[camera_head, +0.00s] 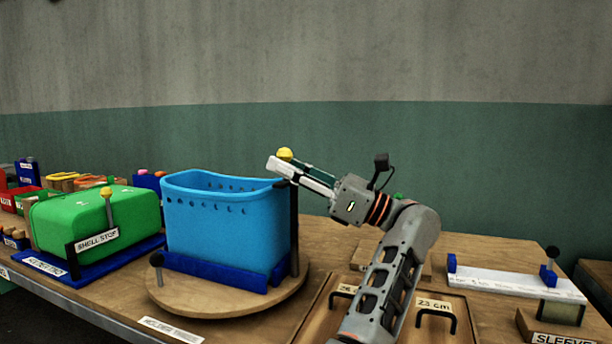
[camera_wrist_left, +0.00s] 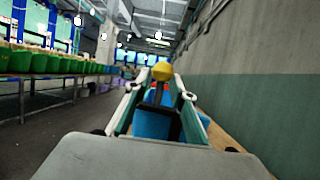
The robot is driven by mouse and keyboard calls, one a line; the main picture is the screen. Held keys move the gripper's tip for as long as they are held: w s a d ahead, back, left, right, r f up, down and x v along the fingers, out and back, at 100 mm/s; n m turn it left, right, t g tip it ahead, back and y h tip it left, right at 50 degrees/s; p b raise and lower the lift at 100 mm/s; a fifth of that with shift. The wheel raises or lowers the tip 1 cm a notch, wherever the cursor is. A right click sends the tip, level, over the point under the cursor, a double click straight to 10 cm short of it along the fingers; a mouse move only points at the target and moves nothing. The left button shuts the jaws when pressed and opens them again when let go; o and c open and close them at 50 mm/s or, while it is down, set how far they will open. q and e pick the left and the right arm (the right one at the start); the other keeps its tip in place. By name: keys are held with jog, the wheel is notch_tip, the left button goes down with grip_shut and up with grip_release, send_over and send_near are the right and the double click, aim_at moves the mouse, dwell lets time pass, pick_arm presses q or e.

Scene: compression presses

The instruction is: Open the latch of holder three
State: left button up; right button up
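The label of holder three (camera_head: 171,331) is on the table's front edge. Above it, a blue perforated basket (camera_head: 215,225) sits in a blue base on a round wooden disc (camera_head: 190,302). A dark upright lever (camera_head: 294,235) stands at the basket's right side, and a yellow ball knob (camera_head: 285,154) shows above it. My left gripper (camera_head: 280,168) is at the knob, its fingers pointing left over the basket's right rim. In the left wrist view the fingers are apart, with the knob (camera_wrist_left: 162,71) between their tips; contact cannot be told. My right gripper is out of view.
A green shell (camera_head: 85,220) in a neighbouring blue holder, with its own yellow-knobbed lever (camera_head: 107,195), stands to the left. A wooden tray (camera_head: 455,300) with black handles lies under my arm. A white strip (camera_head: 515,283) with blue blocks is at right.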

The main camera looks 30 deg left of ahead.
pick_arm(q)
jog(key=v, duration=1.1)
jog(key=shift+d, duration=0.2)
jog(key=shift+w+f, duration=0.1)
